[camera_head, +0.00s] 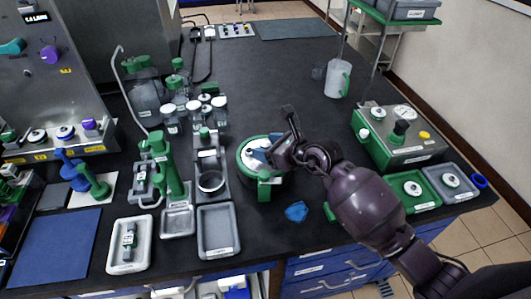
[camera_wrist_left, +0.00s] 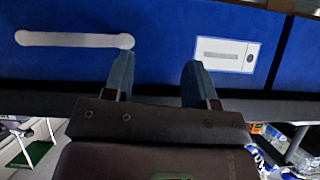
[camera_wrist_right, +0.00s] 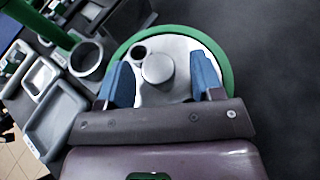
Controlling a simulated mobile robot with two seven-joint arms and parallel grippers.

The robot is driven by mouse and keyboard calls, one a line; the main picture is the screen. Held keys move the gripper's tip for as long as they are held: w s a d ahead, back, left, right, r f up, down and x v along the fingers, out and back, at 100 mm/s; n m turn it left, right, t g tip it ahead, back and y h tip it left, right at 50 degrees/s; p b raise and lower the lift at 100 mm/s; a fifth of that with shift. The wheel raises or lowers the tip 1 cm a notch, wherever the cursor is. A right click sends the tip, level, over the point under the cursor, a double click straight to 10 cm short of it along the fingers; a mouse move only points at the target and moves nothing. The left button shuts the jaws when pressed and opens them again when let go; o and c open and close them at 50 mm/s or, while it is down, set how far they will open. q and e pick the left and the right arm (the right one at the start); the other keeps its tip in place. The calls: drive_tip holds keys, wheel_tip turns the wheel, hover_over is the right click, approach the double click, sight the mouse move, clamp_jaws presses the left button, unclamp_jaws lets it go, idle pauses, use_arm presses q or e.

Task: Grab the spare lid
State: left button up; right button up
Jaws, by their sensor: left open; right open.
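A round whitish lid with a grey central knob and a dark port lies inside a green-rimmed round holder (camera_head: 264,188). The lid (camera_wrist_right: 180,88) shows best in the right wrist view; in the head view my gripper partly covers it. I cannot read a label that proves it is the spare lid. My right gripper (camera_head: 268,152) is open above the lid; in the right wrist view its blue fingertips (camera_wrist_right: 160,75) stand on either side of the knob, with no grip visible. My left gripper (camera_wrist_left: 157,75) is open and empty, facing blue drawer fronts; it is outside the head view.
Grey trays (camera_head: 219,232) and a green clamp stand (camera_head: 165,165) lie left of the holder. A blue piece (camera_head: 296,212) lies in front. The dark bench behind is mostly clear.

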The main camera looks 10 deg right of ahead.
use_arm(q)
drive_tip(key=shift+w, duration=0.1)
use_arm(e)
clamp_jaws()
use_arm(q)
drive_tip(key=shift+w+r, duration=0.1)
drive_tip(key=shift+w, duration=0.05)
use_arm(e)
drive_tip(key=shift+r, duration=0.1)
use_arm(q)
drive_tip(key=shift+r, duration=0.1)
use_arm(e)
drive_tip(key=shift+r, duration=0.15)
